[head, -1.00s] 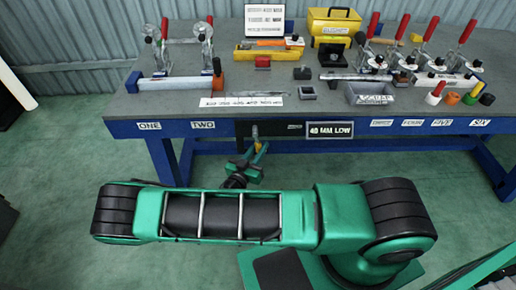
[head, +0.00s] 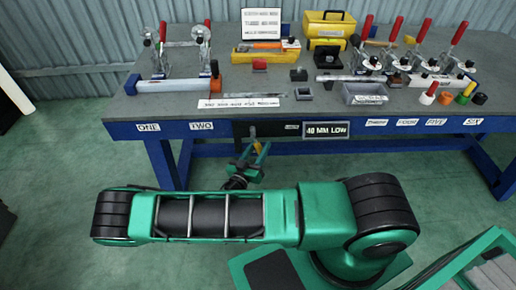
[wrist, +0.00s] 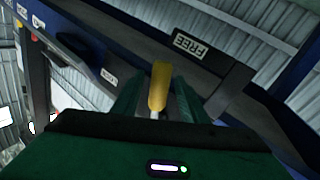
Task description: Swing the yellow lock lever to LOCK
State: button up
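The yellow lock lever (head: 252,131) hangs below the front edge of the bench, at the dark panel left of the "40 MM LOW" sign. In the wrist view the lever (wrist: 159,84) shows as a yellow handle on a pale shank. My gripper (head: 254,150) is just in front of and below the lever. In the wrist view the green fingers of my gripper (wrist: 156,92) stand on both sides of the handle, with gaps visible. A FREE label (wrist: 189,44) is beyond the lever, to its right.
The workbench (head: 215,114) carries toggle clamps (head: 182,50), a grey bin (head: 365,94), a yellow toolbox (head: 329,23) and coloured knobs. The "40 MM LOW" sign (head: 327,131) is on the bench front. The bench leg (head: 160,163) stands left of my gripper. Green floor lies open at left.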

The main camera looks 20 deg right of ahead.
jog(key=shift+a, duration=0.1)
jog(key=v, duration=1)
jog(key=shift+s+a, duration=0.25)
jog(key=shift+a, duration=0.05)
jog(key=shift+f, duration=0.1)
